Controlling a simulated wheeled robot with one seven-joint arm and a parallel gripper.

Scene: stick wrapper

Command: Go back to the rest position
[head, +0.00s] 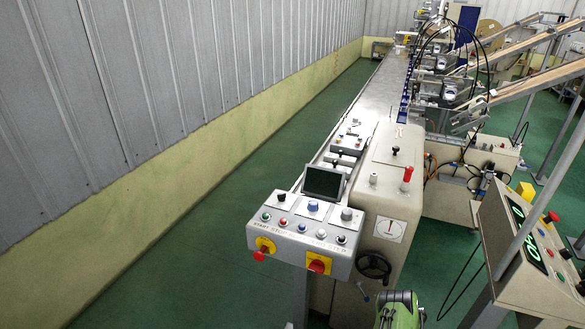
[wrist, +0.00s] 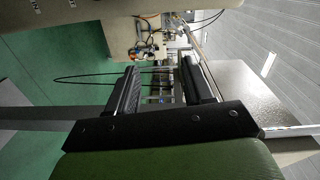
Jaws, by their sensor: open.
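My gripper (wrist: 162,66) shows in the wrist view with two black parallel fingers spread wide apart on a dark bar in front of a green body. Nothing is between the fingers at close range; machine parts and cables show beyond the gap. In the head view a green and grey part of my arm shows at the bottom edge, below the wrapper's crank; its fingers cannot be made out clearly there. The stick wrapper machine (head: 400,190) stands ahead, apart from my arm as far as I can tell.
The control panel (head: 307,232) with buttons, two red-yellow switches and a small screen (head: 323,182) faces me. A black crank (head: 374,267) sits close to my arm. A second console (head: 535,255) stands at the right. Green floor (head: 200,262) is free on the left, along the wall.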

